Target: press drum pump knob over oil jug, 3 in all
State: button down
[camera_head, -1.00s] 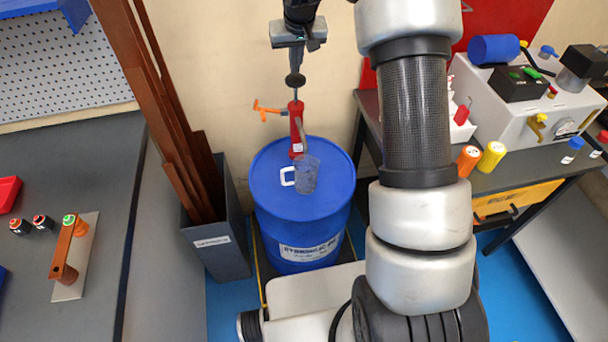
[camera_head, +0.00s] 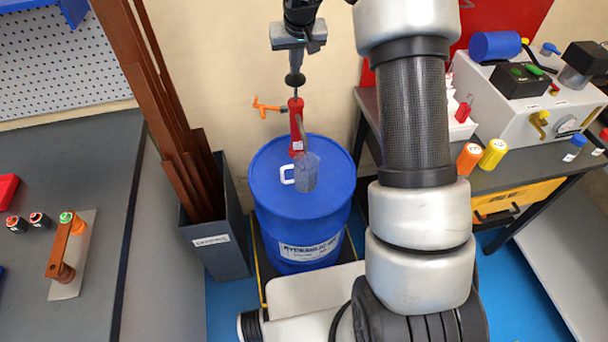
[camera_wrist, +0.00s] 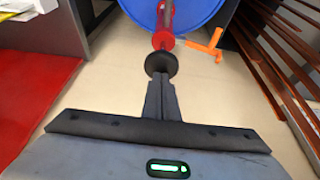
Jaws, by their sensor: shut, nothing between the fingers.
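The red drum pump (camera_head: 296,126) stands upright on the blue oil drum (camera_head: 272,196). Its dark round knob (camera_head: 295,80) tops a thin rod. The knob also shows in the wrist view (camera_wrist: 161,65). My gripper (camera_head: 292,62) is above the pump with its fingers shut and empty, pointing down at the knob. In the wrist view my shut fingertips (camera_wrist: 161,80) are at the knob's edge; I cannot tell whether they touch it. The clear oil jug (camera_head: 306,172) with a white handle stands on the drum lid under the pump's spout. Its contents are hard to make out.
An orange lever (camera_head: 267,108) sticks out left of the pump. A grey bin (camera_head: 222,250) with brown bars stands left of the drum. A bench (camera_head: 500,178) with a machine is on the right. A grey worktop (camera_head: 75,170) is on the left.

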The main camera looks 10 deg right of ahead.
aim_at(296, 78)
jog(key=shift+s+f+b, duration=0.15)
jog(key=shift+f+b, duration=1.35)
jog(key=shift+f, duration=1)
jog(key=shift+r+p, duration=2.1)
jog(key=shift+r, duration=1.3)
jog(key=shift+r+p, duration=0.4)
jog(key=shift+r, duration=0.15)
notch_tip(296, 78, up, 5)
jog(key=p, duration=0.3)
jog(key=shift+f, duration=0.1)
